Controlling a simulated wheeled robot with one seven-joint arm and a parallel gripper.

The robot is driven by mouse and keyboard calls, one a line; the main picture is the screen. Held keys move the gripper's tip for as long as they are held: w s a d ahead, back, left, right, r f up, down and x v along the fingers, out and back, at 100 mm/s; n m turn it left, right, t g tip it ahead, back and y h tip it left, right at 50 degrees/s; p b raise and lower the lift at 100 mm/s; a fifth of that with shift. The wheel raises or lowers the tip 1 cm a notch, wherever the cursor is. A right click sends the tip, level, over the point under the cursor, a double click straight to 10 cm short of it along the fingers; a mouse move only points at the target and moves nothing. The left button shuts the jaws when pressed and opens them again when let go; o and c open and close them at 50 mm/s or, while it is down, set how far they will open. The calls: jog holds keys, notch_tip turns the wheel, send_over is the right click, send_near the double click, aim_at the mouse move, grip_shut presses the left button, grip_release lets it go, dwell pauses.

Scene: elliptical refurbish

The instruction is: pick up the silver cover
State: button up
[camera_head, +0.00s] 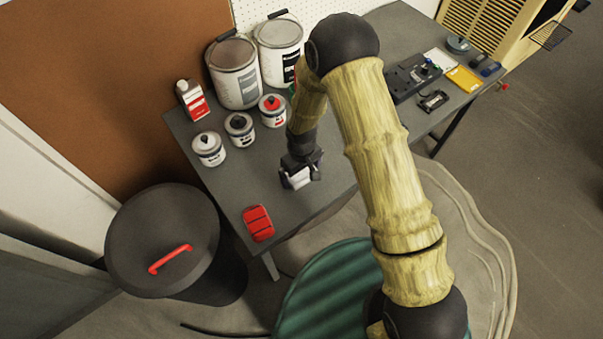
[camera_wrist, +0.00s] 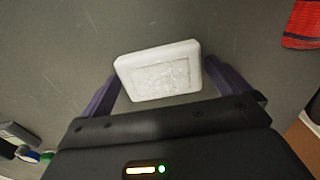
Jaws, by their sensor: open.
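A pale, silvery-white rectangular block with a recessed textured face, which looks like the silver cover (camera_wrist: 160,72), lies on the grey table top. In the head view, the cover (camera_head: 297,180) shows at my gripper's end, partly hidden by it. My gripper (camera_head: 301,170) is low over the table. In the wrist view, its two dark purple fingers stand apart, one on each side of the cover. Whether they touch its sides I cannot tell.
A red block (camera_head: 258,223) lies near the table's front corner. Several small cans, with one red-topped can (camera_head: 272,110), stand behind my gripper, and large buckets (camera_head: 235,72) behind them. A dark bin (camera_head: 165,240) stands at left. The table around the cover is clear.

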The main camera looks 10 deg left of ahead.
aim_at(301, 173)
dwell(0.3)
jog(key=c, duration=1)
jog(key=shift+o, duration=0.2)
notch_tip(301, 173, up, 10)
jog(key=shift+b, duration=0.35)
